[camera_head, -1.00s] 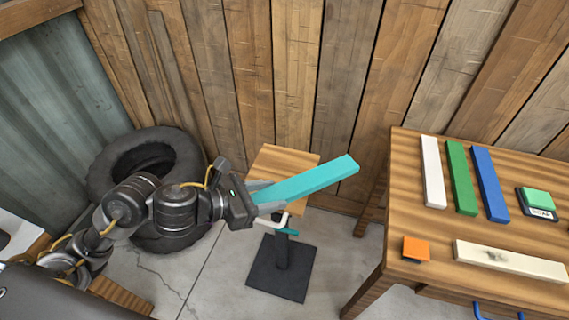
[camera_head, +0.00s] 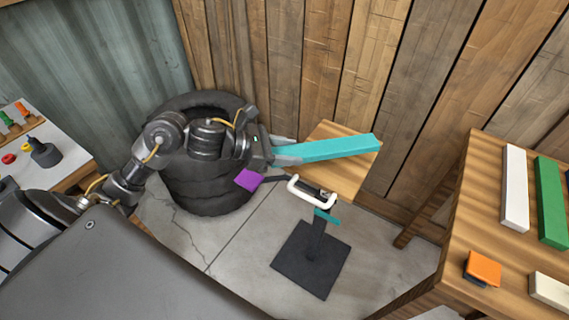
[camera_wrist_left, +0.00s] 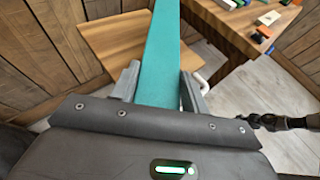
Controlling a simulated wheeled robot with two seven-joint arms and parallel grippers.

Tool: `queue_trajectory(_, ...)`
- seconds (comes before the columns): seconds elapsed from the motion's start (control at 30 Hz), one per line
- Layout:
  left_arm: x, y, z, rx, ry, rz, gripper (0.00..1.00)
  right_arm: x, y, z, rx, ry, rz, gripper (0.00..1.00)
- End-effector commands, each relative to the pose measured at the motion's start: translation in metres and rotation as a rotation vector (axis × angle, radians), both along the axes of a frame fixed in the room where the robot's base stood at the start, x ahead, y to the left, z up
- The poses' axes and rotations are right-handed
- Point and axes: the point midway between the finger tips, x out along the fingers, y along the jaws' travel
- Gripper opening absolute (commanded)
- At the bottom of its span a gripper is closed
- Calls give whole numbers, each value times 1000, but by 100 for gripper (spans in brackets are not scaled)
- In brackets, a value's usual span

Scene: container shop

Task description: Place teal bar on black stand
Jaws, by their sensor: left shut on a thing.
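My left gripper (camera_head: 287,152) is shut on the near end of the long teal bar (camera_head: 338,147). The bar is held in the air and points right in the head view, overlapping a small wooden surface. In the left wrist view the teal bar (camera_wrist_left: 161,45) runs straight away between the fingers (camera_wrist_left: 158,92). The black stand (camera_head: 310,262) is on the floor below the bar, with a flat square base and a short post. It has a teal tag, a white handle-like loop near its top and a purple square at the left.
A wooden table (camera_head: 460,215) at the right holds a white bar (camera_head: 514,190), a green bar (camera_head: 551,200) and an orange block (camera_head: 482,268). Stacked black tyres (camera_head: 207,190) stand behind my left arm. A small wooden surface (camera_head: 335,177) lies against the plank wall.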

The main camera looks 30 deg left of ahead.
Motion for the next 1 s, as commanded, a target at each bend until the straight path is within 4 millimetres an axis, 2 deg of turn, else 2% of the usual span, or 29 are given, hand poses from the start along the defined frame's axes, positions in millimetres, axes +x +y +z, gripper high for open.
queue_trajectory(0.1,5,8,-10,-2,0,2,16,2,2,1,3,0,-1,0)
queue_trajectory(0.33,7,11,-15,-1,-2,1,16,1,3,1,4,1,-1,0)
queue_trajectory(0.43,9,14,-26,-5,2,1,16,1,4,2,5,1,0,0)
queue_trajectory(0.6,9,14,-47,-4,0,1,16,-13,-3,-1,-2,10,2,0)
queue_trajectory(1.0,9,14,-51,1,-4,0,16,-11,-2,-2,-1,7,2,0)
